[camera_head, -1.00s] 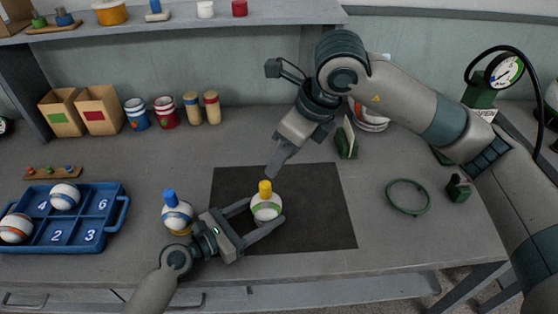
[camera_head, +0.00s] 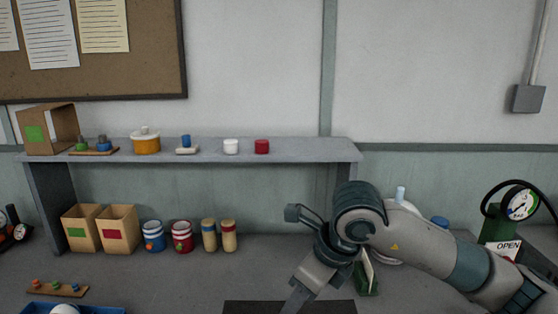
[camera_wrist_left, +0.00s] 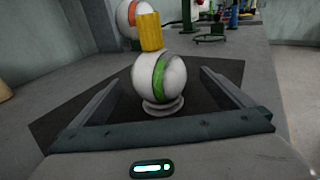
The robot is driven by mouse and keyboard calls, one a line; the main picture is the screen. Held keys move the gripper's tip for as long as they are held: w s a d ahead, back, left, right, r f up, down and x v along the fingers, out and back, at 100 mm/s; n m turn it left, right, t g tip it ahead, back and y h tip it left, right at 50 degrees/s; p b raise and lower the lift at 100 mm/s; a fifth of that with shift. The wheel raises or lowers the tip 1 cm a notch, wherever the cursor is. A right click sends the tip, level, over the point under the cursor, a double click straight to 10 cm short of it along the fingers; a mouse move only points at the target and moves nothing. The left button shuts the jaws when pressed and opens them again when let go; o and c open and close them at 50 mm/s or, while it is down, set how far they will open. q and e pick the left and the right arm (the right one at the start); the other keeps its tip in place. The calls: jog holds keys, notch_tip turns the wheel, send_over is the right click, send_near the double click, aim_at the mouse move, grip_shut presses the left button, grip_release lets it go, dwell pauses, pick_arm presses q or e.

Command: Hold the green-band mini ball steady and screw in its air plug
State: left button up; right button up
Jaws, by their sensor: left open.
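In the left wrist view the white mini ball with a green band (camera_wrist_left: 160,84) rests on a small pale ring base (camera_wrist_left: 163,106) on the dark mat. A yellow plug (camera_wrist_left: 150,32) stands upright at the ball's top; how deep it sits cannot be told. My left gripper (camera_wrist_left: 165,95) is open, with one finger on each side of the ball and visible gaps. In the head view my right gripper (camera_head: 293,302) points down at the bottom edge. Its tips are cut off, and the ball and left gripper are out of that view.
A grey shelf (camera_head: 320,152) runs along the wall with small pots and parts on it. Two cardboard boxes (camera_head: 82,232), two striped tins (camera_head: 153,237) and two tan cylinders (camera_head: 209,235) stand below. A gauge (camera_head: 521,204) is at the right. Another ball with an orange-red band (camera_wrist_left: 127,18) stands behind.

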dwell(0.4)
pick_arm(q)
notch_tip(320, 180, up, 10)
dwell(0.6)
jog(key=shift+s+f, duration=0.1)
